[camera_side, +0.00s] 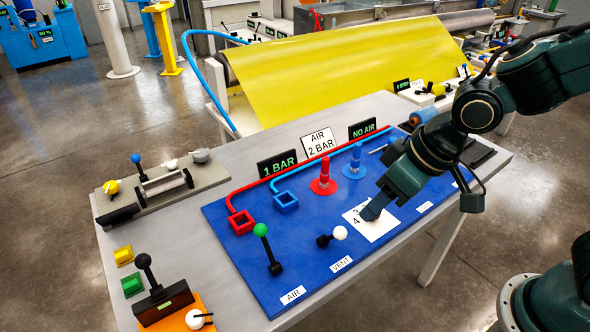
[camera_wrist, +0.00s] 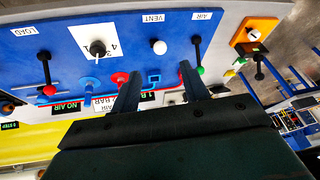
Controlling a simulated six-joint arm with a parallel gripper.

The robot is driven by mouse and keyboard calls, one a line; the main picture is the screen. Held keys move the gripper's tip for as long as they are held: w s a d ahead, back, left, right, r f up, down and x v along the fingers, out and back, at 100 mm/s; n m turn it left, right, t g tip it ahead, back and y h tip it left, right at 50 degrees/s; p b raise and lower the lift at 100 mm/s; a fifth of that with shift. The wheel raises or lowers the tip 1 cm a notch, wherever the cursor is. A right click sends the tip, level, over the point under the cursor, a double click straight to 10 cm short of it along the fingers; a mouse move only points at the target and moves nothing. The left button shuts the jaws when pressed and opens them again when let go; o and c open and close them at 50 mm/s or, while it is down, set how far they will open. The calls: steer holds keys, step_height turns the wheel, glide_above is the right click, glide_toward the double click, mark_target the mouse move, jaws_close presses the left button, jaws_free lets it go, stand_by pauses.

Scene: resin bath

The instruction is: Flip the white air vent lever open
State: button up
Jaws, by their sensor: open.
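The white-balled vent lever (camera_side: 340,232) sits on the blue panel (camera_side: 285,255) behind the VENT label (camera_side: 341,264). Its short black stem leans low toward the right in the side view. In the wrist view its white ball (camera_wrist: 159,47) shows nearly end-on, below the VENT label. My gripper (camera_side: 370,213) is over the white numbered card, to the right of the lever and apart from it. In the wrist view my gripper (camera_wrist: 159,72) has its two fingers spread with nothing held, and the white ball lies beyond the gap between the tips.
The green-balled AIR lever (camera_side: 262,230) stands left of the vent lever. The white card (camera_side: 385,226) carries a dial, which shows in the wrist view (camera_wrist: 97,48). A red cone (camera_side: 323,182), a blue cone (camera_side: 354,167) and signs stand behind.

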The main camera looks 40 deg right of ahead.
steer(key=shift+w, duration=0.15)
steer(key=c, duration=0.9)
steer(key=shift+w+a+r, duration=0.1)
steer(key=shift+w+a, duration=0.05)
steer(key=shift+w, duration=0.1)
jaws_close()
steer(key=w+a+r+g+h, duration=0.1)
steer(key=w+a+g, duration=0.1)
steer(key=w, duration=0.4)
steer(key=w+a+r+m+g+h, duration=0.1)
steer(key=w+a+r+g+h, duration=0.1)
steer(key=w, duration=0.4)
steer(key=shift+w+a+r+g+h, duration=0.25)
steer(key=shift+a+g, duration=0.2)
steer(key=shift+g, duration=0.75)
